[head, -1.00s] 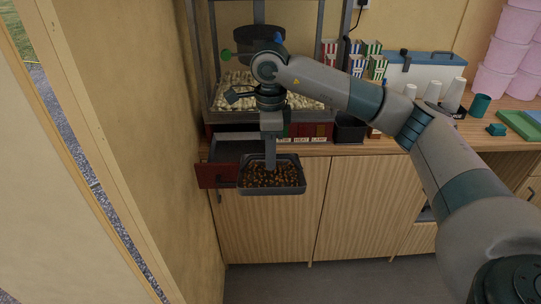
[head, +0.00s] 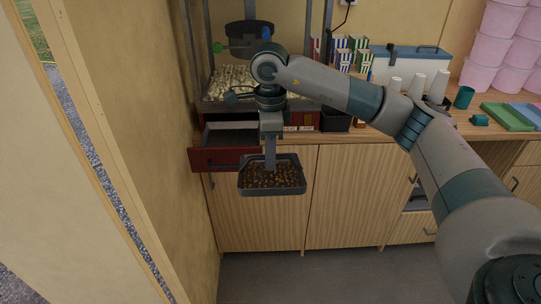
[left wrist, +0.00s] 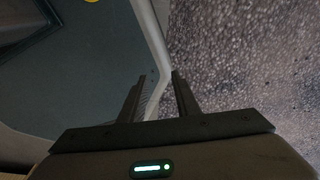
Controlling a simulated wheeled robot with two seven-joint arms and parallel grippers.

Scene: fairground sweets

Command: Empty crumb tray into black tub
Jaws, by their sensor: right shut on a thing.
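The crumb tray (head: 272,189) is a dark shallow pan full of brown crumbs, in the middle of the head view. My right gripper (head: 271,160) is shut on the tray and holds it roughly level in the air, in front of the counter cabinets. A black tub (head: 335,122) stands on the counter to the right of the popcorn machine, partly behind my right arm. My left gripper (left wrist: 158,85) shows only in the left wrist view, with its two fingers apart and nothing clearly between them.
The popcorn machine (head: 232,84) has a red-fronted drawer (head: 224,159) pulled out, just left of the tray. Popcorn boxes (head: 350,50), white cups (head: 418,82) and a teal cup (head: 464,97) stand along the counter. A wall is close on the left.

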